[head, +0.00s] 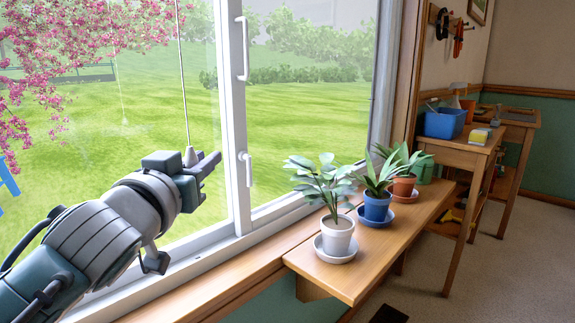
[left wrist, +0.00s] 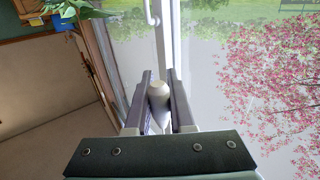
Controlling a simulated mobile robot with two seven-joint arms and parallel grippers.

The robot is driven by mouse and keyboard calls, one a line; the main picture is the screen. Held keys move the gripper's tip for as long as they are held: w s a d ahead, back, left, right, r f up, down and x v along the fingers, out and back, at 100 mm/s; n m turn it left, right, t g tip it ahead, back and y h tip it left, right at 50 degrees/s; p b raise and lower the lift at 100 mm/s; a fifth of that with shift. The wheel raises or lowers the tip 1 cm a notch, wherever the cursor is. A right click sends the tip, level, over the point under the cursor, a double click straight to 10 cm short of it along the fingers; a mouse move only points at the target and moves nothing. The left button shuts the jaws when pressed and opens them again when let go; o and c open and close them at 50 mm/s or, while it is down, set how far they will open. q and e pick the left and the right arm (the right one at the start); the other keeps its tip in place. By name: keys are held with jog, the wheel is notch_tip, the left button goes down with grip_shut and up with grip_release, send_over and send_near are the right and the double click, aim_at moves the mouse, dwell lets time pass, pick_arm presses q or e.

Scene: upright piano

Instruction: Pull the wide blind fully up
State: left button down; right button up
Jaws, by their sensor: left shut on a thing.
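A thin pull cord (head: 183,85) hangs down in front of the window from above the head view's top edge. At its lower end is a pale cone-shaped knob (head: 190,157). My left gripper (head: 203,170) is shut on the knob, with the cord rising straight from it. In the left wrist view the pale knob (left wrist: 158,92) sits between the two dark fingers (left wrist: 160,105). The wide blind itself does not show in either view. My right gripper is not in view.
A sliding window with a white frame (head: 235,110) and white handles stands close to my left gripper. A wooden shelf (head: 345,277) holds a white pot (head: 337,240), a blue pot (head: 377,208) and an orange pot (head: 403,186). A workbench (head: 460,150) stands beyond, with open floor at right.

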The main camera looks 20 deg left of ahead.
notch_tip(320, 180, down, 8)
jog(key=b, duration=0.8)
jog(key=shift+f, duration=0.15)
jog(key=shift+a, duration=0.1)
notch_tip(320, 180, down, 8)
jog(key=b, duration=0.8)
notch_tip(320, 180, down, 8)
jog(key=b, duration=0.8)
